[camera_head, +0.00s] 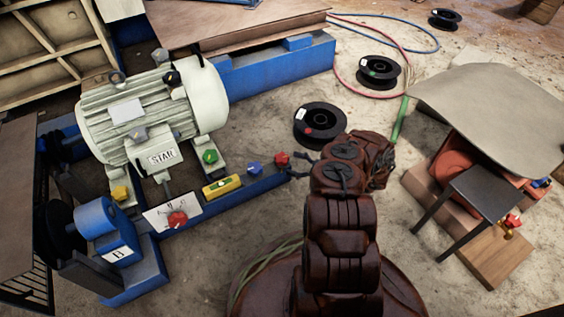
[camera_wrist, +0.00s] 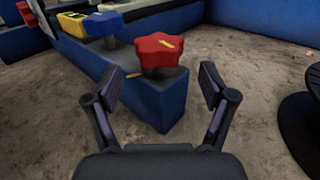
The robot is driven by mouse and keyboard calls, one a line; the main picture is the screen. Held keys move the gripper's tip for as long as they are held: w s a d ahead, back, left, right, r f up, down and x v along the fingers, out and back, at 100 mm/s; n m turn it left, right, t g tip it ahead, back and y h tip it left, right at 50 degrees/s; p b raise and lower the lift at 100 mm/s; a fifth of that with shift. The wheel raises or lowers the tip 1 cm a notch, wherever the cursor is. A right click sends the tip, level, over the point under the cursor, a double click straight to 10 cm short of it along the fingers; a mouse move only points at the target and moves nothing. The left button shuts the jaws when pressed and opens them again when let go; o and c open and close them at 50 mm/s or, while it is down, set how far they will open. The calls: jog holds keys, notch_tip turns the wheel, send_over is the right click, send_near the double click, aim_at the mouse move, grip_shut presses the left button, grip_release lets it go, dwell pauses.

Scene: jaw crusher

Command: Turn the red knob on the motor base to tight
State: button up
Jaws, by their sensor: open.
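A red star-shaped knob (camera_wrist: 160,52) with a yellow mark on its top sits on the end of the blue motor base rail (camera_wrist: 160,105). A small yellow mark also shows on the rail just left below the knob. In the head view the red knob (camera_head: 282,159) is at the rail's right end. My gripper (camera_wrist: 158,88) is open and empty, its two fingers spread to either side of the rail end, with the knob ahead between them. No contact with the knob is visible. In the head view my gripper (camera_head: 300,167) is beside the knob, partly hidden by my arm.
A blue knob (camera_head: 255,168), a yellow level (camera_head: 222,186) and another red knob (camera_head: 177,219) on a white plate line the rail. The pale motor (camera_head: 150,110) stands behind. A black spool (camera_head: 320,125) lies on the floor right of the rail end.

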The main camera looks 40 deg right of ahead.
aim_at(282, 161)
jog(key=b+x, duration=0.1)
jog(key=x, duration=0.3)
jog(key=shift+f, duration=0.15)
jog(key=shift+w+a+b, duration=0.4)
jog(key=shift+w, duration=0.1)
jog(key=c, duration=1.2)
